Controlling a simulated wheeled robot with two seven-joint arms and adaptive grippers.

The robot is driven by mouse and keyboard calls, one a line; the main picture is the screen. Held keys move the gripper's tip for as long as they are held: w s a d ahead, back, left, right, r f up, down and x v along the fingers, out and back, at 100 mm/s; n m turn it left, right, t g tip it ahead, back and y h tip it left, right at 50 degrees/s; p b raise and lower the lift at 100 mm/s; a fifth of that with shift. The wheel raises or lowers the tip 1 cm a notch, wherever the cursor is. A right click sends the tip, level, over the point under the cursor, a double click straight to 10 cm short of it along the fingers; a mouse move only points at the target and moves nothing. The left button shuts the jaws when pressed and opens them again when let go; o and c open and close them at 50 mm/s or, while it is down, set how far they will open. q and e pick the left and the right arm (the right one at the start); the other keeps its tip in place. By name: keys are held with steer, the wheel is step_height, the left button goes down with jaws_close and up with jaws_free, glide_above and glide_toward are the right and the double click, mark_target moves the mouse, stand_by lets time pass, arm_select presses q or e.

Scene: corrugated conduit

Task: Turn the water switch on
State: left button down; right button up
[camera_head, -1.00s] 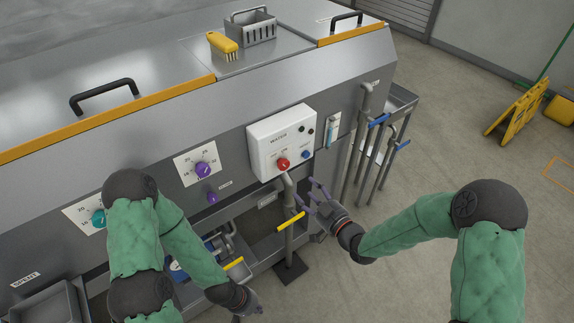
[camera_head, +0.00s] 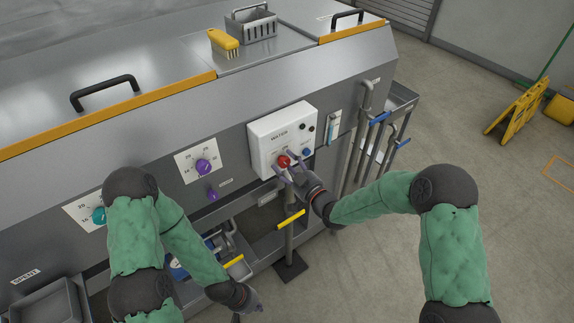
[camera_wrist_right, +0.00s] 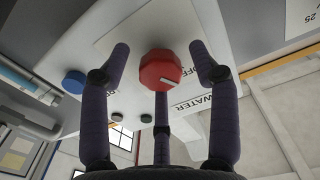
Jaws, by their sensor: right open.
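The white water box (camera_head: 264,142) is on the front of the grey machine, labelled WATER. Its red knob (camera_head: 284,161) is the water switch; a blue button (camera_head: 306,152) is to its right. In the right wrist view the red knob (camera_wrist_right: 160,72) has a white pointer line and lies between the spread fingers. My right gripper (camera_head: 287,170) is open, right at the knob, its fingers around it; whether they touch it cannot be told. My left gripper (camera_head: 257,305) hangs low at the bottom of the head view, away from the box; its finger opening is unclear.
Purple dials (camera_head: 203,167) are left of the box. A pipe with a yellow handle (camera_head: 291,219) runs below it. Pipes with blue handles (camera_head: 378,118) stand to the right. A yellow brush (camera_head: 224,42) and a grey basket (camera_head: 251,23) sit on top.

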steer(key=c, duration=1.1)
steer(key=shift+m, duration=0.4)
steer(key=shift+m+b, duration=0.75)
steer(key=shift+m, duration=0.25)
steer(key=m, duration=0.2)
steer(key=shift+m+b, duration=0.3)
steer(key=shift+b, duration=0.1)
steer(key=m, duration=0.3)
steer(key=shift+m+b, duration=0.3)
steer(key=shift+m, duration=1.4)
